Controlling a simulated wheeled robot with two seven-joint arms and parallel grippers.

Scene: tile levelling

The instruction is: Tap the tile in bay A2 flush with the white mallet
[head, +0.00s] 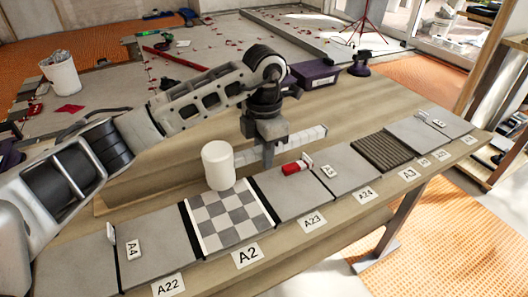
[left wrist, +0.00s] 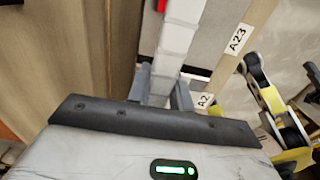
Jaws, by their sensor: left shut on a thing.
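The white mallet shows a pale cylindrical head (head: 218,166) and a light segmented handle (head: 307,137). My left gripper (head: 268,152) is shut on the handle, which also shows between the fingers in the left wrist view (left wrist: 174,40). The mallet head stands upright at the far edge of the grey-and-white checkered tile (head: 228,217) in bay A2. Whether it touches the tile or hangs just above it, I cannot tell. The A2 label (head: 247,255) is in front of that tile. The tile's height against its neighbours is hard to judge. My right gripper is not in view.
Plain grey tiles lie on both sides, by labels A22 (head: 168,285) and A23 (head: 313,222). A small red-and-white object (head: 296,167) lies beyond A23. A dark ribbed tile (head: 382,150) is farther right.

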